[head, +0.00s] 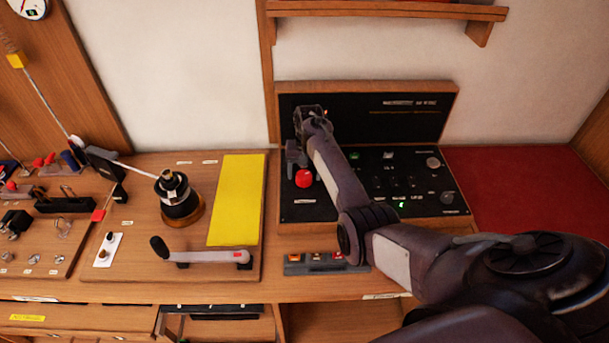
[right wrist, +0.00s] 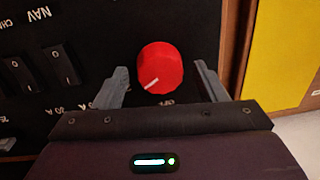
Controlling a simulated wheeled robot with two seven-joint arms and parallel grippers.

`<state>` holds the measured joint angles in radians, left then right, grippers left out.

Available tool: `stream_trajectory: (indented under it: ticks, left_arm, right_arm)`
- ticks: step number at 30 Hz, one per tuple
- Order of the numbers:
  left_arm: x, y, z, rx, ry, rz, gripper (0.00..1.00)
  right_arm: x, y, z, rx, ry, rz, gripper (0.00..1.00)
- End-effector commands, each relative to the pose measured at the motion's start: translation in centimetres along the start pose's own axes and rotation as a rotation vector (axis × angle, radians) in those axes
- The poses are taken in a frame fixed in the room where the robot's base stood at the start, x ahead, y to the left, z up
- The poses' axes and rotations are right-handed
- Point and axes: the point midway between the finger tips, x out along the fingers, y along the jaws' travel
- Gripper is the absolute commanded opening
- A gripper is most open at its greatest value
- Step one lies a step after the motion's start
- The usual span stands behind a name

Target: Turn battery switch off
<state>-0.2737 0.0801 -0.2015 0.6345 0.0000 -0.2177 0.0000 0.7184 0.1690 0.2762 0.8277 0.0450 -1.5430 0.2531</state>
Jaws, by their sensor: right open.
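The red round battery switch knob (head: 304,178) sits on the left part of the black control panel (head: 310,210). It shows large in the right wrist view (right wrist: 160,66), with a white pointer line aimed toward the picture's lower left. A label just below it is partly hidden by my gripper. My right gripper (head: 297,154) is at the knob, its arm reaching across the panel from the lower right. In the right wrist view its two grey fingers (right wrist: 160,82) are open, one on each side of the knob, with visible gaps. My left gripper is not in view.
Black rocker switches (right wrist: 57,65) lie beside the knob. A yellow sheet (head: 236,200) and a winch (head: 178,198) with a crank handle (head: 205,256) are left of the panel. A wooden shelf (head: 390,10) hangs above. A red surface (head: 520,185) lies clear at right.

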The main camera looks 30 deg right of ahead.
Motion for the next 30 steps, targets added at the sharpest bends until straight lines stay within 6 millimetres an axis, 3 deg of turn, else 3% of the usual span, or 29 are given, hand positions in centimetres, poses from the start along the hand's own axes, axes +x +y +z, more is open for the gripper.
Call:
stream_trajectory:
  ticks: [4, 9, 14, 24, 30]
  left_arm:
    - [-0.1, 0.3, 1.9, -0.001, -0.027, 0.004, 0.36]
    - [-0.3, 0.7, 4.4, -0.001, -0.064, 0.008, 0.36]
    - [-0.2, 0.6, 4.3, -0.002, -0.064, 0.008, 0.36]
    - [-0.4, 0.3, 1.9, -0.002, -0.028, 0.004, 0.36]
    - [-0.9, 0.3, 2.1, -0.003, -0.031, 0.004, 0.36]
  right_arm:
    - [-0.1, 0.0, 0.0, 0.0, 0.0, 0.0, 0.65]
    - [-0.1, 0.0, 0.0, -0.001, 0.0, 0.0, 0.43]
    - [-0.1, 0.0, 0.0, -0.001, 0.0, 0.0, 0.22]
    - [-0.2, 0.0, 0.0, -0.051, -0.003, 0.0, 0.21]
    - [-0.2, 0.0, -0.1, -0.169, -0.009, 0.0, 0.21]
